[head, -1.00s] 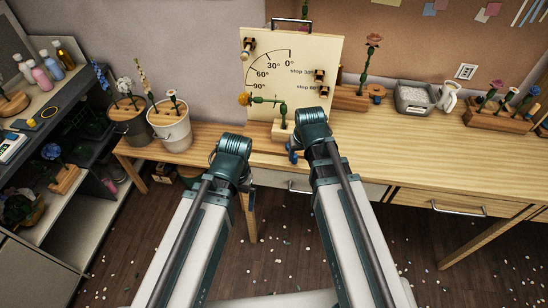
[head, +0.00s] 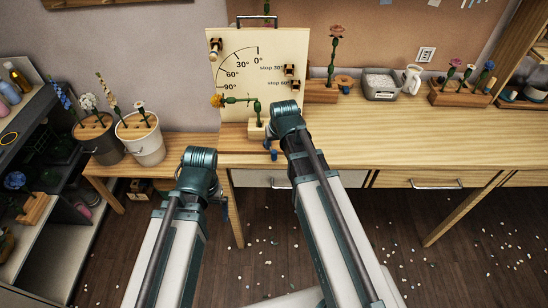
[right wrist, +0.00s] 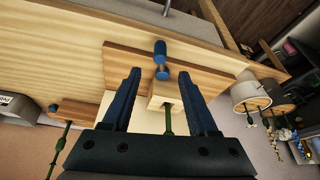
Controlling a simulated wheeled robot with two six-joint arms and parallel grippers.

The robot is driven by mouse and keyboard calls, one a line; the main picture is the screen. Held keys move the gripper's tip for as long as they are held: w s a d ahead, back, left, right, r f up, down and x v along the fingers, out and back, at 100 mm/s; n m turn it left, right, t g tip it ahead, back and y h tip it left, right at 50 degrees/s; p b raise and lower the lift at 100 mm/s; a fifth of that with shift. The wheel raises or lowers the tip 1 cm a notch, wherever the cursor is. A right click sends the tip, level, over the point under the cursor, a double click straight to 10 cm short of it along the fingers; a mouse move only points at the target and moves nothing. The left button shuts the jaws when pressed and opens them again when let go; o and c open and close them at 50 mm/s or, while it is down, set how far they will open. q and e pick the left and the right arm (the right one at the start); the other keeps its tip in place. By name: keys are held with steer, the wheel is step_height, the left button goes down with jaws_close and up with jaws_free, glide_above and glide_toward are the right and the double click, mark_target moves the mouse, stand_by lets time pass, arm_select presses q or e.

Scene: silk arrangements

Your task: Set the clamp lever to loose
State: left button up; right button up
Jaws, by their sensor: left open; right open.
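The clamp lever (head: 270,152) is a small blue piece low in front of the pale block (head: 257,130) under the dial board (head: 233,48). In the right wrist view the blue lever (right wrist: 160,50) lies beyond the pale block (right wrist: 165,95), with a rounded blue end towards it. My right gripper (right wrist: 158,78) is open and empty; its blue fingers are spread on either side of the block and the lever's near end. In the head view its arm hides most of it. My left gripper (head: 224,200) is left of the clamp, away from it, mostly hidden by its own wrist.
A green-stemmed orange flower (head: 235,100) lies level near the 90° mark. A white bucket (head: 140,138) and a dark pot (head: 98,140) stand at left. A flower block (head: 320,94) and a grey bin (head: 380,86) stand at right. The table front (head: 370,145) is clear.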

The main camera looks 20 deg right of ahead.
mark_target(274, 152)
steer(key=b+x, duration=0.8)
steer(key=x, duration=0.1)
steer(key=shift+w+f, duration=0.15)
steer(key=shift+f, duration=0.2)
jaws_close()
stand_by(1.0)
